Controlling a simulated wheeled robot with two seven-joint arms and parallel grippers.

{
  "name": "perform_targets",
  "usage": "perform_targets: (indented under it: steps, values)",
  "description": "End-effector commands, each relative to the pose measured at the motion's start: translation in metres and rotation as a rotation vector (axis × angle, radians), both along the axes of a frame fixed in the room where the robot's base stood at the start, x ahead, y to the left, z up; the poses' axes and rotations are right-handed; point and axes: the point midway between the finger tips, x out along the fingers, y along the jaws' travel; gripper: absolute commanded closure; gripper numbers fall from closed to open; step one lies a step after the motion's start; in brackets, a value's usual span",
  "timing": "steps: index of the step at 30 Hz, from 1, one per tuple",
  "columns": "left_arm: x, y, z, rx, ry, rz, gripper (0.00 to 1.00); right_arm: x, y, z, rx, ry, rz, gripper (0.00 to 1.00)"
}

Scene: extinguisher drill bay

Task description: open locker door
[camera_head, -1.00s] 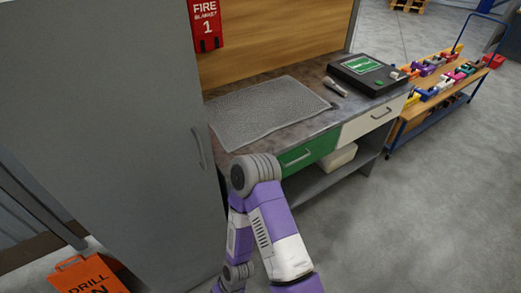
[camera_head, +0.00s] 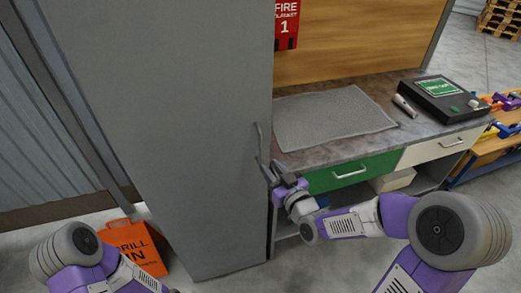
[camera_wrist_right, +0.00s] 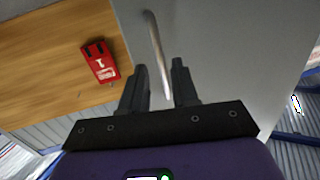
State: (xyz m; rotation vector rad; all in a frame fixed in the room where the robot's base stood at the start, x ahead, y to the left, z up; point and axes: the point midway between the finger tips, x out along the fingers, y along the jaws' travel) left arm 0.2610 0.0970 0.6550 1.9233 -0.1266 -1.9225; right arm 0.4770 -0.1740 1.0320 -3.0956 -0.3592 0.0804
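The tall grey locker door (camera_head: 185,120) stands closed at the left of the head view. Its upright bar handle (camera_head: 260,142) is near the door's right edge. My right gripper (camera_head: 271,168) is at the lower part of the handle. In the right wrist view the two dark fingers (camera_wrist_right: 159,65) are apart, and the handle (camera_wrist_right: 156,45) runs down between them; I see no finger clearly pressing on it. My left arm shows at the lower left of the head view, but its gripper is out of frame.
A workbench (camera_head: 415,129) with a grey mat (camera_head: 333,118), a green drawer (camera_head: 355,172) and a black case (camera_head: 443,98) stands right of the locker. An orange drill sign (camera_head: 133,248) stands on the floor at left. Floor in front of the locker looks clear.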

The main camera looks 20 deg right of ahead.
Motion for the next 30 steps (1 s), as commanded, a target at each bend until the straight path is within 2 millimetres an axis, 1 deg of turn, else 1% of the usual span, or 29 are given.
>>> perform_targets:
  steps: [1,4,8,12,15,18,22,29,30]
  values:
    - [0.0,0.0,0.0,0.0,0.0,0.0,0.57,-0.001,-0.001,0.01,-0.01,-0.031,-0.001,0.7]
    - [0.0,0.0,-0.001,0.0,0.0,0.0,0.57,0.004,0.0,0.018,-0.019,-0.058,-0.001,0.7]
    - [0.0,0.0,-0.001,0.0,0.0,0.0,0.57,0.021,0.005,0.017,-0.018,-0.059,0.002,0.7]
    - [0.0,0.0,-0.002,0.0,0.0,0.0,0.57,0.044,0.01,0.017,-0.017,-0.057,0.001,0.7]
    - [0.0,0.0,-0.002,0.0,0.0,0.0,0.57,0.057,0.013,0.017,-0.017,-0.058,0.001,0.7]
    - [0.0,0.0,-0.003,0.0,0.0,0.0,0.57,0.066,0.015,0.017,-0.017,-0.057,0.001,0.7]
    - [0.0,0.0,-0.003,0.0,0.0,0.0,0.57,0.071,0.016,0.017,-0.018,-0.056,-0.001,0.7]
    - [0.0,0.0,-0.003,0.0,0.0,0.0,0.57,0.072,0.016,0.017,-0.018,-0.056,-0.001,0.7]
    - [0.0,0.0,-0.003,0.0,0.0,0.0,0.57,0.072,0.016,0.017,-0.018,-0.056,-0.001,0.75]
